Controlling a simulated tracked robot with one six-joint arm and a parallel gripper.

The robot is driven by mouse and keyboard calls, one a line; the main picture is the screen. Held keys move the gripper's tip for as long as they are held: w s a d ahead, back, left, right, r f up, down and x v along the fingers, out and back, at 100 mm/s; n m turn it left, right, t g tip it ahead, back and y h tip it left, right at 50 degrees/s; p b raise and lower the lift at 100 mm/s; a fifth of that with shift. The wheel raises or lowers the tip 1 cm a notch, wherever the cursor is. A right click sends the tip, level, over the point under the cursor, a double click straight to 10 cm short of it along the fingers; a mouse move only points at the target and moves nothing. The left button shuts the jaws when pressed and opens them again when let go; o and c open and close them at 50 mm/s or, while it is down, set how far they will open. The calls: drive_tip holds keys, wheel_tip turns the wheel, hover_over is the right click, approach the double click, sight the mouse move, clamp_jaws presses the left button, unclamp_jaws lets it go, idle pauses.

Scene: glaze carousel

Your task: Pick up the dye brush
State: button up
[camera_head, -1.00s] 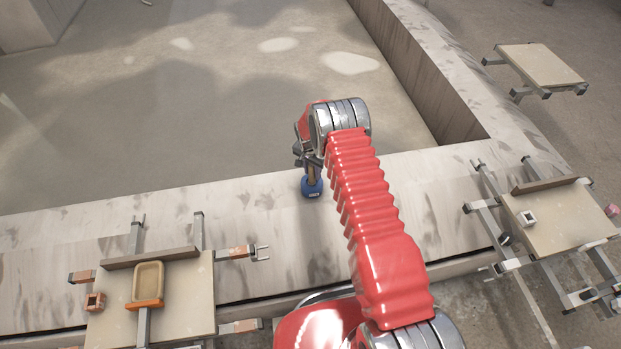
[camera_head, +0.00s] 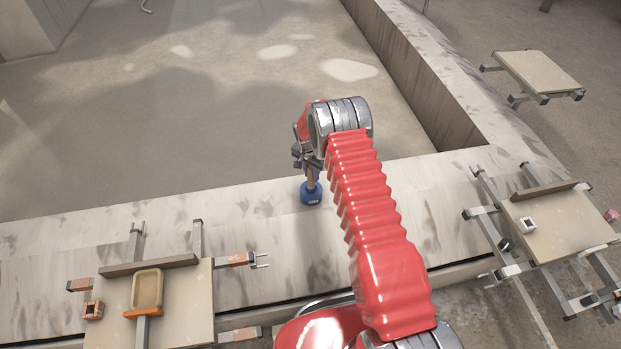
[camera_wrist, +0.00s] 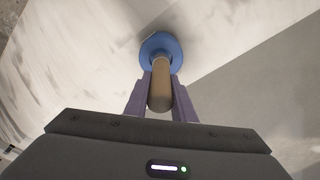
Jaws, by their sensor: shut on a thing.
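The dye brush (camera_head: 311,195) has a tan wooden handle and a wide, round blue end, and stands upright with the blue end down over the pale ledge. In the wrist view, the brush (camera_wrist: 160,93) shows its handle toward me and the blue disc beyond. My gripper (camera_head: 309,164) is shut on the handle from above, with a purple finger on each side in the wrist view (camera_wrist: 160,82). I cannot tell whether the blue end touches the ledge.
The pale ledge (camera_head: 240,215) runs across the front and is clear around the brush.

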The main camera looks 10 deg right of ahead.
wheel_tip(320, 180, up, 7)
drive_tip(key=shift+r, duration=0.1)
idle(0.7)
drive_tip(key=shift+s+r, duration=0.1)
drive_tip(key=shift+r, duration=0.45)
drive_tip(key=s+r+n, duration=0.4)
drive_tip(key=s+r, duration=0.3)
drive_tip(key=r, duration=0.6)
drive_tip(key=s+r+n+y, duration=0.1)
drive_tip(key=s+r+n, duration=0.4)
drive_tip(key=s+r, duration=0.3)
wheel_tip(320, 180, up, 5)
drive_tip(key=shift+s+a+f, duration=0.15)
drive_tip(key=shift+s+a, duration=0.05)
drive_tip(key=shift+a, duration=0.2)
drive_tip(key=shift+s, duration=0.1)
